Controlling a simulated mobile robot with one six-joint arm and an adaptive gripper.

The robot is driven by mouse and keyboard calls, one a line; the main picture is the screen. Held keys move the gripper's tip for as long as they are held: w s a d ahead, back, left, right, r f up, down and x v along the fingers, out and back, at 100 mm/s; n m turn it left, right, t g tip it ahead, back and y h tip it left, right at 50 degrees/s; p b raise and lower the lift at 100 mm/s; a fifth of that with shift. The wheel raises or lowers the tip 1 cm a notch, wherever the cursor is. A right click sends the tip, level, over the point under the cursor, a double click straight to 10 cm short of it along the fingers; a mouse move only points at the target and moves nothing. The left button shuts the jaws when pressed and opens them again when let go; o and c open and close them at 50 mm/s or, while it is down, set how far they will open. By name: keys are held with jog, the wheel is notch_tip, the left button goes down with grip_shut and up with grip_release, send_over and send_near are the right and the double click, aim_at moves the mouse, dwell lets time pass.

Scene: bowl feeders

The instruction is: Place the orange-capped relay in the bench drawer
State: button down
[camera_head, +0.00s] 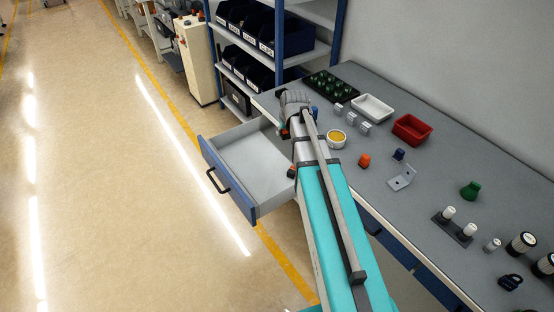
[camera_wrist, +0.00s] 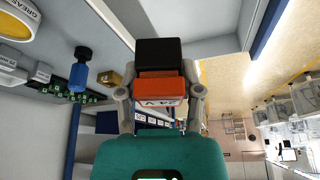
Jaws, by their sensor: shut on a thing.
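My gripper (camera_wrist: 160,94) is shut on a relay (camera_wrist: 160,86) with a black body, an orange cap and a label that reads 24 V. The fingers grip the orange cap, one on each side, and the black body sticks out past them. In the head view, my arm largely hides the gripper; a small orange and dark patch shows at the drawer's right side. The bench drawer (camera_head: 253,163) is pulled open, with a grey inside, which looks empty where visible, and a blue front. Its blue front (camera_wrist: 265,27) also shows in the wrist view. The relay's height above the drawer is unclear.
Shelving with dark bins stands behind. The floor left of the drawer is clear.

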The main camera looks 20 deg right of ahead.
jog(key=s+a+f+n+b, duration=0.1)
jog(key=a+f+b, duration=0.5)
jog(key=f+b, duration=0.1)
jog(key=s+a+f+n+y+b, duration=0.1)
jog(key=s+a+f+n+b, duration=0.1)
jog(key=a+f+b, duration=0.5)
jog(key=shift+s+f+n+b, duration=0.3)
jog(key=shift+f+b, duration=0.2)
jog(key=shift+f, duration=0.2)
jog(key=shift+a, duration=0.1)
jog(key=b, duration=0.9)
send_over(255, 173)
notch_tip(255, 173, down, 9)
jog(key=shift+s, duration=0.15)
